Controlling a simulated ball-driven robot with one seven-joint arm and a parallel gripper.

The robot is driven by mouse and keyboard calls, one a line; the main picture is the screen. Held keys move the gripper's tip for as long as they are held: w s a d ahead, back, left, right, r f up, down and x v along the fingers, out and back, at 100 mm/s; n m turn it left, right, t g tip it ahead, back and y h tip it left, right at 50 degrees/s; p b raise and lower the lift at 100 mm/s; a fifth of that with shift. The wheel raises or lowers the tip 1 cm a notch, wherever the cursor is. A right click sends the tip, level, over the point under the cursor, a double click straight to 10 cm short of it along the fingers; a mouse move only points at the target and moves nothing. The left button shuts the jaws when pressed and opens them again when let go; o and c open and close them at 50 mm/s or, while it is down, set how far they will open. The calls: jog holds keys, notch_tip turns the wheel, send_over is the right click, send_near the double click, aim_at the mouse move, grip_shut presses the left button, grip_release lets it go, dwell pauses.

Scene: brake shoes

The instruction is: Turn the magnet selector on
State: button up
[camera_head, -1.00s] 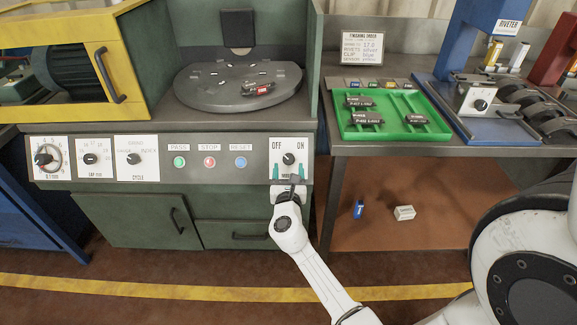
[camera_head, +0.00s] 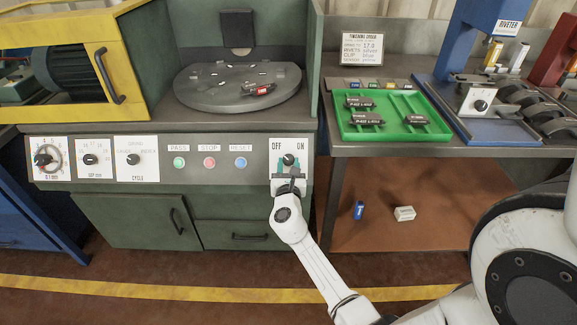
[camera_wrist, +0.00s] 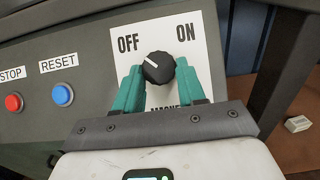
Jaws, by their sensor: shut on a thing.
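The magnet selector (camera_head: 289,159) is a black knob on a white plate marked OFF at left and ON at right, on the front of the green machine. In the wrist view the knob (camera_wrist: 158,68) has a white pointer line aimed up and left, toward OFF. My gripper (camera_head: 289,168) reaches it from below and in front. In the wrist view the teal fingers of my gripper (camera_wrist: 158,83) stand on the knob's left and right sides, shut on it. The lower label on the plate is mostly hidden by my gripper.
Left of the selector are the blue RESET button (camera_head: 241,163), the red STOP button (camera_head: 210,163) and the green PASS button (camera_head: 179,163). The round table (camera_head: 215,98) carries a brake shoe (camera_head: 258,89). A green tray (camera_head: 395,131) lies on the bench at right.

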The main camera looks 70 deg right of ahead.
jog(key=c, duration=0.3)
